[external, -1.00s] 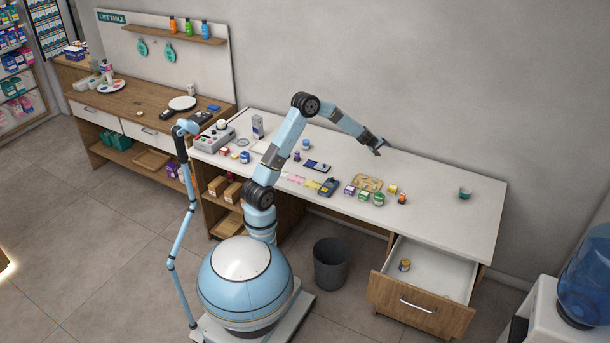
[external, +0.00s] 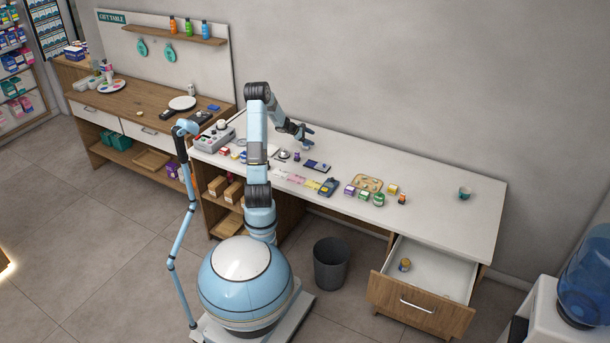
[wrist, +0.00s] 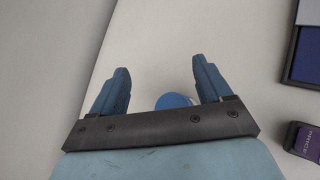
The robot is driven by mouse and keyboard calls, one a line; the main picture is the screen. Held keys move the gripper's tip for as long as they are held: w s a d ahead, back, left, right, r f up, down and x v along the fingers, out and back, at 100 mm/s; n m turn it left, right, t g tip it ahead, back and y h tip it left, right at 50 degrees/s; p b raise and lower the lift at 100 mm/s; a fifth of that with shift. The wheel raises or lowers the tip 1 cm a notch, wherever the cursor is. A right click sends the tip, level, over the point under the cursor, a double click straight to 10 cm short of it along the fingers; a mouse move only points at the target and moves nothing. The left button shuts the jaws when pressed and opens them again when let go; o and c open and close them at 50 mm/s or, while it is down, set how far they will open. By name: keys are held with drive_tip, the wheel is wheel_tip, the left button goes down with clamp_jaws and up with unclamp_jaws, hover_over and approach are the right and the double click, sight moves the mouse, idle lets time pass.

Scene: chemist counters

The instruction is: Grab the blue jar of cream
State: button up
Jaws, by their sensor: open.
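The blue jar of cream (wrist: 173,101) shows in the wrist view as a round blue lid, partly hidden behind my gripper's dark crossbar. My gripper (wrist: 160,82) is open, with one finger on each side of the lid in the picture. The lid lies closer to the right finger, and nothing is gripped. In the external view my gripper (external: 305,133) is over the back of the white counter, above the jar's place. How far it is above the jar I cannot tell.
A dark blue case (wrist: 304,52) and a purple box (wrist: 305,140) lie to the right in the wrist view. Several small jars and boxes stand along the white counter (external: 430,207). The wall is close behind. An open drawer (external: 430,271) sticks out at the right front.

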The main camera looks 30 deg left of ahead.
drive_tip(key=s+a+n+t, duration=0.1)
drive_tip(key=s+a+n, duration=0.1)
drive_tip(key=a, duration=0.1)
drive_tip(key=s+a+n+t, duration=0.1)
drive_tip(key=s+a+n, duration=0.1)
drive_tip(key=s+a, duration=0.1)
drive_tip(key=s+a+n, duration=0.2)
drive_tip(key=s+a, duration=0.1)
drive_tip(key=a, duration=0.1)
drive_tip(key=shift+r+t+h, duration=0.25)
drive_tip(key=shift+t+h, duration=0.15)
hover_over(301, 149)
wheel_tip(301, 149, down, 3)
drive_tip(key=shift+d+f, duration=0.1)
drive_tip(key=shift+s+f+x, duration=0.1)
drive_tip(key=shift+f+x, duration=0.05)
drive_tip(key=shift+x, duration=0.75)
drive_tip(key=shift+s+f+x, duration=0.1)
drive_tip(key=shift+f+x, duration=0.05)
drive_tip(key=shift+x, duration=0.75)
drive_tip(key=shift+s+f+x, duration=0.1)
drive_tip(key=shift+f+x, duration=0.05)
drive_tip(key=shift+x, duration=0.75)
drive_tip(key=c, duration=1.1)
drive_tip(key=shift+o, duration=0.2)
drive_tip(key=shift+r, duration=0.15)
